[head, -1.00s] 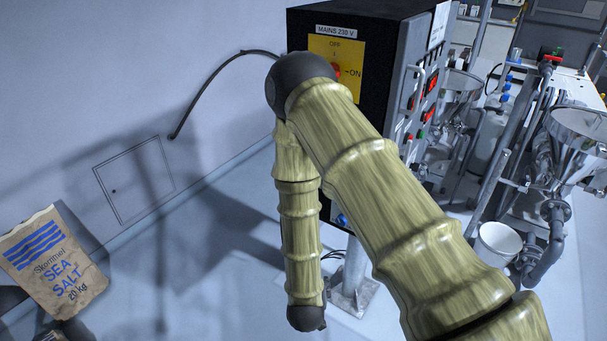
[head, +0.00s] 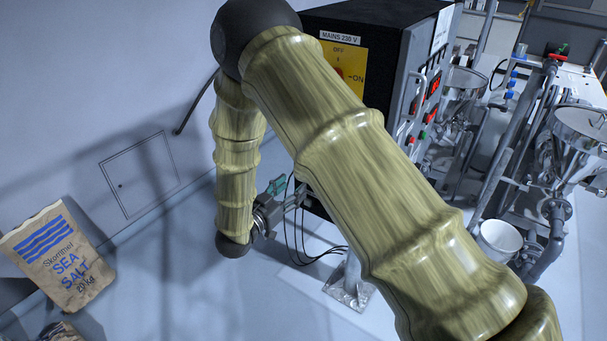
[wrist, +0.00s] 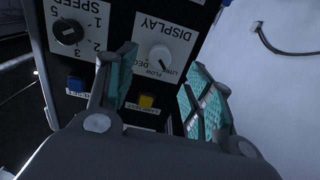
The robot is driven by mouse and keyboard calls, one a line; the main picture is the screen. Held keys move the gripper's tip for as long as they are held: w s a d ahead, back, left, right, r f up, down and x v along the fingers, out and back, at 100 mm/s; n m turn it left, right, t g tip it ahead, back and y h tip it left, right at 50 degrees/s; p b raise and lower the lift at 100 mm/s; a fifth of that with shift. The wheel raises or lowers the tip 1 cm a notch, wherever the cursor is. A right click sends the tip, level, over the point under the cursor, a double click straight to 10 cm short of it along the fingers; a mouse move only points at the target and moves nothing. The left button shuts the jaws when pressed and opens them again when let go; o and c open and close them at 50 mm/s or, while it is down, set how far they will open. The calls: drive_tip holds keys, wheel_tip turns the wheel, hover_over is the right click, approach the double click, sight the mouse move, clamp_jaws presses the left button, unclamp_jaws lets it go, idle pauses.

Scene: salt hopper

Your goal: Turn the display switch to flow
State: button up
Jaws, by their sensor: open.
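The display switch (wrist: 160,55) is a pale round knob on a white plate marked DISPLAY, on the dark face of the control box (head: 372,30). FLOW is printed at its lower left in the wrist view; the other position words are small, and I cannot tell surely where the knob points. In the head view my gripper (head: 290,196) is beside the box's lower part, and the switch is hidden.
A black SPEED knob (wrist: 67,32), a blue button (wrist: 76,83) and a yellow button (wrist: 146,101) are close to the switch. Black cables (head: 300,250) hang below the box. A salt sack (head: 60,258) stands at the left by the wall. Steel hoppers (head: 582,130) are at right.

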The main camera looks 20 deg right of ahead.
drive_tip(key=p+x, duration=0.2)
drive_tip(key=x, duration=0.5)
drive_tip(key=c, duration=1)
